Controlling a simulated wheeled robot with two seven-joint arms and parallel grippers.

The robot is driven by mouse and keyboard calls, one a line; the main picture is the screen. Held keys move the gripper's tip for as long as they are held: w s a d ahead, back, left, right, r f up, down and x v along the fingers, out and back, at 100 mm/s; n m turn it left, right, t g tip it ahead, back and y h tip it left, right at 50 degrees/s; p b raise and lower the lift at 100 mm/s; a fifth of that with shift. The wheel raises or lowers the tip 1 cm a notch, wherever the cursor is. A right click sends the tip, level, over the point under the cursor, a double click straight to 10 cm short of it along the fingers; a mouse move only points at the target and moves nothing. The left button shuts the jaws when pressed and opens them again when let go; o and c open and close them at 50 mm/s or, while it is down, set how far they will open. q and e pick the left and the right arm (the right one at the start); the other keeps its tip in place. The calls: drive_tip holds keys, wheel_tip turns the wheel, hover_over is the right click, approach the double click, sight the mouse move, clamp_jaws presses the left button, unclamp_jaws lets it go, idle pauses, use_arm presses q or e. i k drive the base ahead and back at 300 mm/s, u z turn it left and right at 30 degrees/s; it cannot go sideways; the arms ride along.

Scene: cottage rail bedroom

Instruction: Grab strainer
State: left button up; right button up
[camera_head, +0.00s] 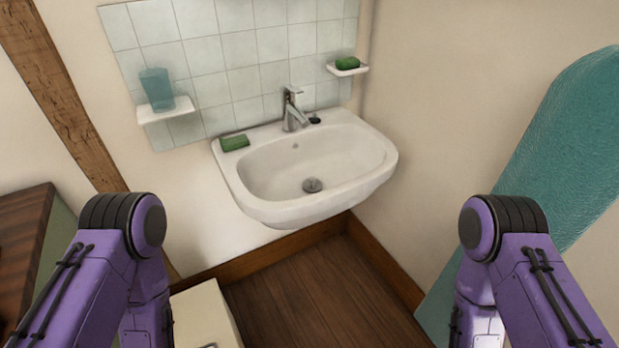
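The strainer (312,185) is a small round metallic piece at the bottom of the white sink basin (262,180), over the drain. It looks seated there, though it is too small to make out in detail. My two purple arms come in at the lower left and lower right. Both bend down out of the picture, and neither gripper shows. Nothing of mine is near the basin.
A chrome faucet (293,110) stands at the sink's back, with a green sponge (234,142) on its left rim. Shelves hold a teal cup (156,89) and green soap (347,63). A cream box (205,318), brown cabinet (22,240) and teal board (570,150) flank the floor.

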sight(313, 181)
drive_tip(key=u, duration=1.25)
drive_tip(key=i, duration=0.4)
drive_tip(key=z, duration=2.5)
